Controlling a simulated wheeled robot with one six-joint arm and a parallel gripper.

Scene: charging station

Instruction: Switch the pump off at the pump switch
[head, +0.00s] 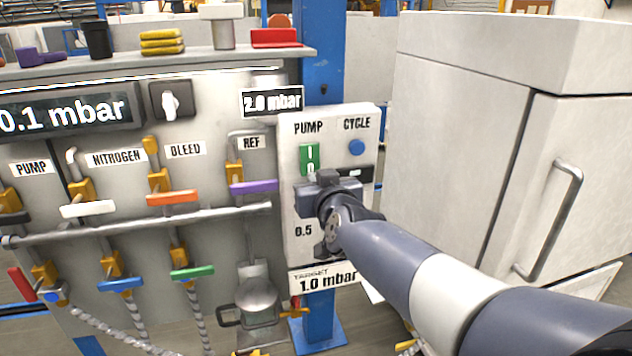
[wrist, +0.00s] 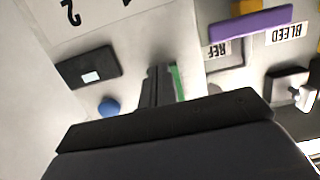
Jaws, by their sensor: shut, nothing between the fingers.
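The pump switch (head: 309,156) is a green rocker marked I above and 0 below, under the PUMP label on a white control box (head: 372,118). My gripper (head: 315,180) is shut and empty, right in front of the box at the switch's lower end, and hides part of it. In the wrist view the shut fingers (wrist: 159,84) stand beside a green strip of the switch (wrist: 178,82) and partly cover it. I cannot tell whether they touch it. Which way the rocker is tipped is not clear.
A blue CYCLE button (head: 356,147) and a small black display (head: 358,173) sit right of the switch. A valve panel (head: 230,222) with coloured handles stands to the left. A white cabinet (head: 460,110) with a bar handle (head: 570,200) stands close on the right.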

